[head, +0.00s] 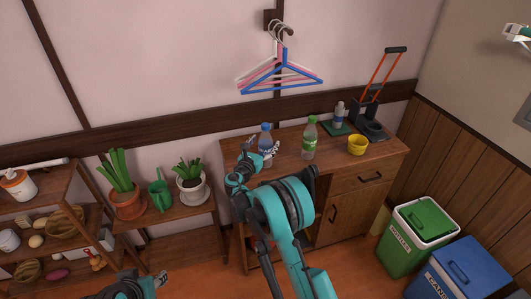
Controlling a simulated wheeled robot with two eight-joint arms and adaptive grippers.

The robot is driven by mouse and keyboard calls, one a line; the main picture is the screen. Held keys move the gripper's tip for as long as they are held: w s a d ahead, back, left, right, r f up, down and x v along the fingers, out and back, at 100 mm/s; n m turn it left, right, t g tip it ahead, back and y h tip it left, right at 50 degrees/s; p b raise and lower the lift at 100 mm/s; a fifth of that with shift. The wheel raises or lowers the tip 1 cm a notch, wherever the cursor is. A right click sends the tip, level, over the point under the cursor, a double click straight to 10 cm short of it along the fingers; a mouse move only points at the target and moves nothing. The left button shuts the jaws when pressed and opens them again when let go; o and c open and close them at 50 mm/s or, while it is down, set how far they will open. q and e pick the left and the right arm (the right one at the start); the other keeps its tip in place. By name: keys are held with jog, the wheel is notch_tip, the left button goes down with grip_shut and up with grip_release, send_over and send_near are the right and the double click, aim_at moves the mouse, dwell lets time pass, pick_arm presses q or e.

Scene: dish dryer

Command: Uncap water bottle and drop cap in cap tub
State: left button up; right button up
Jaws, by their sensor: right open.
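A clear bottle with a blue cap (265,137) stands upright on the wooden cabinet top. My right gripper (263,149) is open, with its fingers at this bottle; part of the bottle is hidden, and I cannot tell whether they touch. A smaller bottle (339,114) stands on a dark green mat at the back. My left gripper (161,280) is low at the bottom left, away from the cabinet; its jaws are unclear.
A black stand with orange bars (371,120) is at the cabinet's back right. Hangers (280,75) hang above. Potted plants (125,192) and a watering can (160,192) stand on a low shelf at left. Green (415,245) and blue (455,272) bins stand right of the cabinet (350,205).

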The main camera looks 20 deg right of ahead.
jog(key=shift+x, duration=0.85)
jog(key=shift+a, duration=0.1)
jog(key=c, duration=1.1)
jog(key=shift+r, duration=0.1)
